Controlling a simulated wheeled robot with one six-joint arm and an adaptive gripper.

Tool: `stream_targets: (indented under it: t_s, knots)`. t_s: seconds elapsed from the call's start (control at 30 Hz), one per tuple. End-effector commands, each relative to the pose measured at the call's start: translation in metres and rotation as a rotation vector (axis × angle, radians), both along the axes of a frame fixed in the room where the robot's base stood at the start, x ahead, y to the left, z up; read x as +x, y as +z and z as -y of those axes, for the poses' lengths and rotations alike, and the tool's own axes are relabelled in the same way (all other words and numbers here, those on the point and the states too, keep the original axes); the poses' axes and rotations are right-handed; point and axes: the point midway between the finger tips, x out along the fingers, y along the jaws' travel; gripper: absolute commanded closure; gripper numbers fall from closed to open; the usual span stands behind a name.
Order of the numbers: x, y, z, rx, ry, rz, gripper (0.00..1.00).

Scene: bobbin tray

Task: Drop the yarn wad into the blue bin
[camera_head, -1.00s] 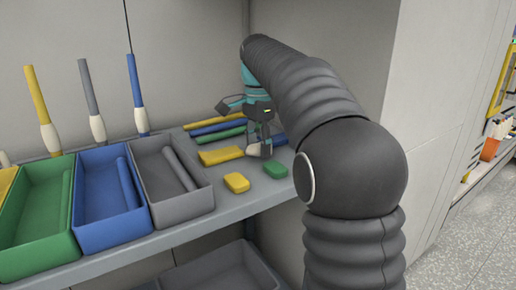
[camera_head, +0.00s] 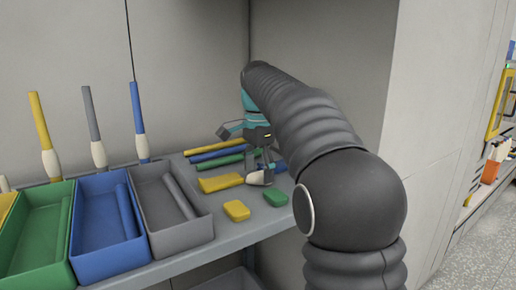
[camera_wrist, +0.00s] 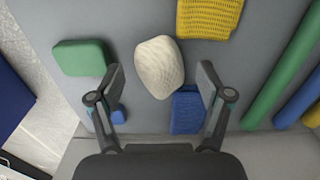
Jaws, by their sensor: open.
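A cream, textured yarn wad (camera_wrist: 159,67) lies on the grey shelf, between and a little beyond my fingertips in the wrist view. My gripper (camera_wrist: 161,80) is open, with one finger on each side; the fingers appear apart from the wad. In the head view the wad (camera_head: 259,178) shows just under my gripper (camera_head: 262,165), partly hidden by it. The blue bin (camera_head: 97,262) stands at the left, between a green bin and a grey bin, with a blue rod inside.
A green block (camera_head: 276,198), a yellow block (camera_head: 237,210) and a flat yellow piece (camera_head: 221,183) lie near the wad. A blue textured piece (camera_wrist: 187,110) is close by my right finger. Several coloured rods lie behind. Spindles stand behind the bins.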

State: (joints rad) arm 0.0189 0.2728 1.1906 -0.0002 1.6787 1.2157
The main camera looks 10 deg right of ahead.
Motion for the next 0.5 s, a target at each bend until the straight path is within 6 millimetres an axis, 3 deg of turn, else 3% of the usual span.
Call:
stream_targets:
  t_s: [0.3, 0.5]
  knots:
    - [0.001, 0.066, 0.000, 0.000, 0.000, 0.003, 0.22]
    - [0.001, 0.093, 0.000, 0.000, 0.000, 0.001, 0.22]
